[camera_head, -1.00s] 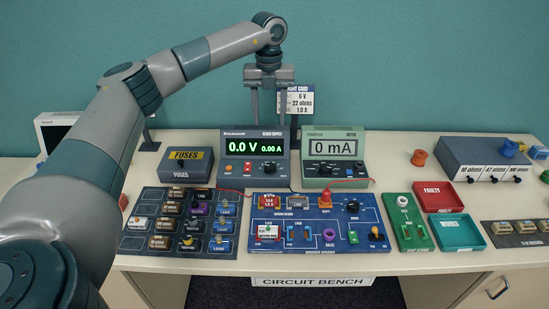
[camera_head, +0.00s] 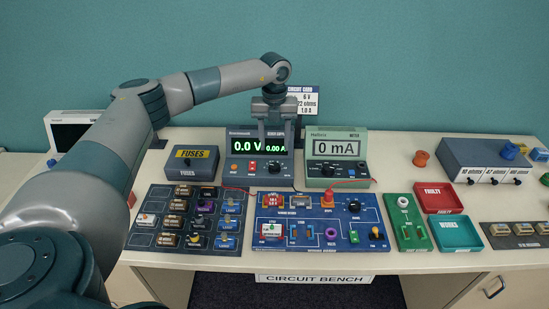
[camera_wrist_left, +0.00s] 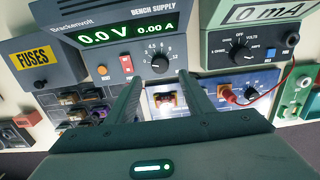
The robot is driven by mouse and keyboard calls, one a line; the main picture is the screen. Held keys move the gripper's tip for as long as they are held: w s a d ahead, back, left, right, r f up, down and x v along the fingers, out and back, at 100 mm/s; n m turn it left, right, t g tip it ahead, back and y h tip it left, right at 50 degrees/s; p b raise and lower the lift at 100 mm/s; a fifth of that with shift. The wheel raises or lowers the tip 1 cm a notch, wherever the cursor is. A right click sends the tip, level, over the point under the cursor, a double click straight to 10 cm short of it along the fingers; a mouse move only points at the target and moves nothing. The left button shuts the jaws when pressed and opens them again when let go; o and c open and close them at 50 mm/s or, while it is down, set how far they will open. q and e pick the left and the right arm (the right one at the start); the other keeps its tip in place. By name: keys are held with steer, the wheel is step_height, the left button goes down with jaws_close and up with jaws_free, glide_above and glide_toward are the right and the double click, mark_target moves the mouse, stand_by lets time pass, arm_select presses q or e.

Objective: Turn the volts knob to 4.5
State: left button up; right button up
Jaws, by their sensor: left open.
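The volts knob (camera_head: 274,169) is a black dial low on the dark bench supply (camera_head: 236,167), whose green display reads 0.0 V and 0.00 A. In the left wrist view the knob (camera_wrist_left: 160,64) has a printed scale around it that includes 4.5, 6 and 12. Its pointer is too small to read surely. My left gripper (camera_head: 275,150) is open, fingers pointing down in front of the supply. In the left wrist view its fingertips (camera_wrist_left: 161,76) lie on either side of the knob's line, apart from it, with nothing between them. My right gripper is not in view.
A green meter (camera_head: 336,157) reading 0 mA stands right of the supply, and a fuses box (camera_head: 189,163) stands left. The blue circuit board (camera_head: 318,245) lies in front, with a red lead on it. The dark parts tray (camera_head: 140,240) is at front left.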

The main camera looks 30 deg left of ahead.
mark_target(274, 165)
arm_select(q)
step_height(274, 165, down, 8)
steer(key=p, duration=0.2)
steer(key=shift+r+p, duration=0.15)
steer(key=shift+p, duration=0.2)
steer(key=shift+f, duration=0.5)
steer(key=c, duration=1)
